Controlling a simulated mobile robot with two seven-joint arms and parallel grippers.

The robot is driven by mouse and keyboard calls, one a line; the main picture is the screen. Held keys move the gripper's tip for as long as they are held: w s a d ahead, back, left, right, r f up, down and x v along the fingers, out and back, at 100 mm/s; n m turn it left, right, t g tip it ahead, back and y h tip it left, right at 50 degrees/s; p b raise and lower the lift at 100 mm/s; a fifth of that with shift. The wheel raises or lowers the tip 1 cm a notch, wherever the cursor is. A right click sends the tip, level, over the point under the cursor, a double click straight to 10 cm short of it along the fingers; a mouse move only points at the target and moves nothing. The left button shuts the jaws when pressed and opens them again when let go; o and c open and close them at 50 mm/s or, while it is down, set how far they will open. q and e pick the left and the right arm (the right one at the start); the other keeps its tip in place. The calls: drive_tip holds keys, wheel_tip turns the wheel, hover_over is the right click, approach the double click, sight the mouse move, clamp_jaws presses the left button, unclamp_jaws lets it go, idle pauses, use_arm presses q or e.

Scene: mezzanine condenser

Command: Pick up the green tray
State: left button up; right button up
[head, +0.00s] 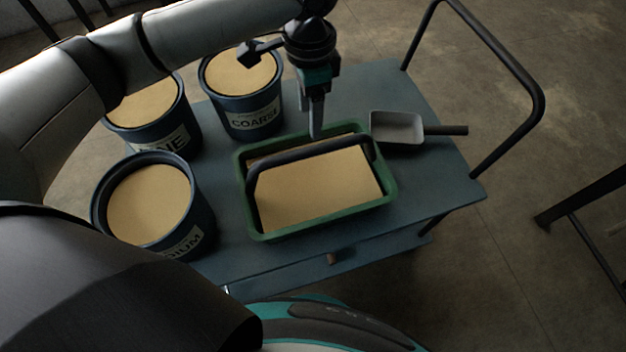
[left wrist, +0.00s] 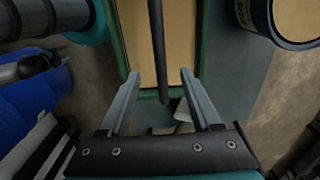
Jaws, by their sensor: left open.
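The green tray (head: 325,220) sits on the blue-grey cart top, filled level with tan material. A black arched handle (head: 300,152) spans it lengthwise. My left gripper (head: 316,132) points down above the tray's far side, close to the handle. In the left wrist view my left gripper (left wrist: 159,74) is open, and the handle (left wrist: 158,45) runs between its fingers in the picture. I cannot tell whether the fingers touch it. The tray's green rim (left wrist: 201,35) also shows there. My right gripper is not in view.
The cart top (head: 440,165) holds three dark buckets of tan material: a COARSE bucket (head: 243,105), one at far left (head: 155,132) and one at near left (head: 150,215). A grey scoop (head: 397,128) lies right of the tray. A rail (head: 520,75) rises at the cart's right end.

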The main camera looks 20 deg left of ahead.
use_arm(q)
drive_tip(key=b, duration=0.1)
hover_over(312, 148)
wheel_tip(312, 148, down, 5)
drive_tip(key=shift+a+r, duration=0.15)
drive_tip(key=shift+f+b, duration=0.3)
drive_tip(key=shift+f, duration=0.25)
drive_tip(key=f+b, duration=0.1)
drive_tip(key=f, duration=0.3)
drive_tip(key=shift+d+f+b, duration=0.1)
drive_tip(key=shift+d+b, duration=0.1)
drive_tip(key=shift+b, duration=0.15)
drive_tip(key=shift+c, duration=0.4)
drive_tip(key=c, duration=0.4)
clamp_jaws()
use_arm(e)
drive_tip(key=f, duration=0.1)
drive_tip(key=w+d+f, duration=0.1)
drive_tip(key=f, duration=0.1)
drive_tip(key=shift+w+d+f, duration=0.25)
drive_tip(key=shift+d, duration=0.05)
